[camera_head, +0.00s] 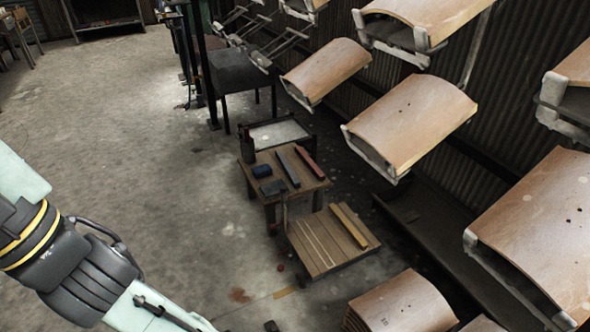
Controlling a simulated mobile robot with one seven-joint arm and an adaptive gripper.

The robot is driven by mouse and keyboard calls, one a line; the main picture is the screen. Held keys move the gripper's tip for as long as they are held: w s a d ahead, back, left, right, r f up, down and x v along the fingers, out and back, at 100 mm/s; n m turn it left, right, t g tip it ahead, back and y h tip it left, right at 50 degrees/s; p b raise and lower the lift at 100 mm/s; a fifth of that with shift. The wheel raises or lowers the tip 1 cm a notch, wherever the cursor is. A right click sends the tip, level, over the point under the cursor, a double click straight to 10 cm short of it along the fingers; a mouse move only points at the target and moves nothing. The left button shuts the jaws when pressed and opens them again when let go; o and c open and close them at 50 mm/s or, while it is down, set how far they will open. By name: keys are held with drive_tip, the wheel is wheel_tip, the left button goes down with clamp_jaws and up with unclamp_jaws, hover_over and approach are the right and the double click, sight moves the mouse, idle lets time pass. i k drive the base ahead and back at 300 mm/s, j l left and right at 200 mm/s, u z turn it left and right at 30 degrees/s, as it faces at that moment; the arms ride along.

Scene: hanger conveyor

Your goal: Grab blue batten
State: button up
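A long, thin, dark blue-grey batten (288,167) lies on the top of a small wooden table (254,185) near the middle of the head view. It looks like the blue batten, though its colour is dull. A reddish batten (308,162) lies to its right, apart from it. A small blue block (262,171) and a dark flat block (274,187) lie to its left. My arm enters at the lower left, well away from the table. My gripper is not in the picture.
A low wooden platform (315,255) with a yellowish batten (347,225) on it stands in front of the table. Curved wooden panels (412,120) hang on metal hangers along the right. A dark bottle (247,147) stands at the table's back left. The concrete floor (150,150) at left is open.

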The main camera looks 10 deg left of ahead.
sight(295, 182)
drive_tip(key=k+z, duration=0.15)
drive_tip(key=z, duration=1.2)
drive_tip(key=j+z, duration=0.4)
drive_tip(key=j, duration=0.6)
drive_tip(key=k+j, duration=0.1)
drive_tip(key=j, duration=1.45)
drive_tip(key=k+j, duration=0.15)
drive_tip(key=j, duration=1.4)
drive_tip(key=k+j, duration=0.15)
drive_tip(key=j, duration=0.65)
